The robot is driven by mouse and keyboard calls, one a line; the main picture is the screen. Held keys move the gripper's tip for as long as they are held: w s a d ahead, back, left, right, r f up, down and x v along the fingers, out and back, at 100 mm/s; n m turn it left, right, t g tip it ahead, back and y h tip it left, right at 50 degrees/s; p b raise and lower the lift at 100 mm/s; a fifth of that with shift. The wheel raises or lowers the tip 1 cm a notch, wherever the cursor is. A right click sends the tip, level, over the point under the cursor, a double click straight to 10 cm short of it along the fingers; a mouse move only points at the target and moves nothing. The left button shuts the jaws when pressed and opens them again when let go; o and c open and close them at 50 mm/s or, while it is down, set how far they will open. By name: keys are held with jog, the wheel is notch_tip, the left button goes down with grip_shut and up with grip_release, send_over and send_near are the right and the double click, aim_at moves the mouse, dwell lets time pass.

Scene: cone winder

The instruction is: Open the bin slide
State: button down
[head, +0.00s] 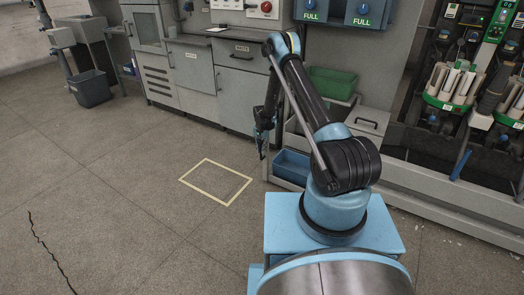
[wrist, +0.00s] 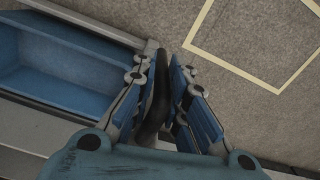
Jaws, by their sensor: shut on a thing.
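The bin slide (head: 283,184) is a low grey tray at the base of the machine, and it carries a blue bin (head: 293,163). The bin's empty inside shows at the left in the wrist view (wrist: 75,70), beside the slide's grey front edge (wrist: 98,28). My gripper (head: 262,153) hangs pointing down in front of the slide. In the wrist view my gripper (wrist: 163,72) has its blue and grey fingers on either side of a dark handle (wrist: 153,110) at the slide's front, shut on it. My fingers partly hide the handle.
A yellow floor outline (head: 216,182) lies on open floor to the left of the slide. Grey cabinets (head: 190,75) stand along the back wall. A green bin (head: 332,84) sits above the slide. The winder's frame (head: 440,205) blocks the right side.

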jog(key=shift+s+a, duration=0.25)
jog(key=shift+a, duration=0.2)
jog(key=c, duration=1.6)
grip_release()
jog(key=shift+s, duration=0.1)
jog(key=shift+d, duration=0.1)
jog(key=r, duration=1.2)
jog(key=shift+w+d, duration=0.1)
jog(key=shift+w, duration=0.2)
jog(key=shift+d, duration=0.1)
